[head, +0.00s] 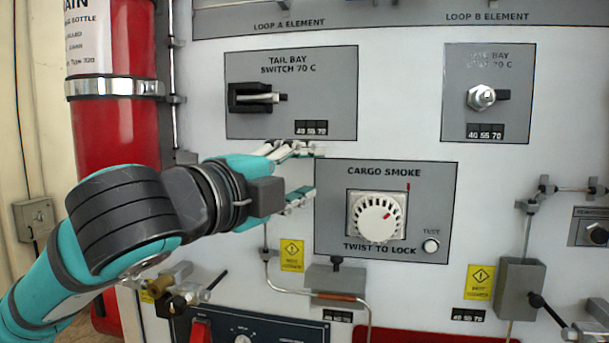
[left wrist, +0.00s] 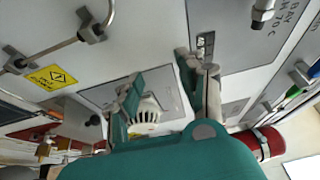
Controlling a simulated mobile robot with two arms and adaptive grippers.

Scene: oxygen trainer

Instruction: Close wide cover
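No part in view can be clearly told as the wide cover. My left gripper (head: 306,174) reaches in from the left, in front of the wall panel. Its two fingers are apart with nothing between them, one above the other, at the upper left edge of the CARGO SMOKE plate (head: 290,215). The white ribbed CARGO SMOKE dial (head: 378,217) is right of the fingertips. In the left wrist view the fingers (left wrist: 168,85) are also spread, with the dial (left wrist: 146,112) beside the left finger, partly hidden. My right gripper is not in view.
Above is the TAIL BAY switch plate (head: 290,65) with a black switch (head: 254,97). Another plate with a metal knob (head: 481,97) is at upper right. A red bottle (head: 115,130) stands left. Pipes and a grey box (head: 335,280) lie below. A dark panel (head: 270,328) is at the bottom.

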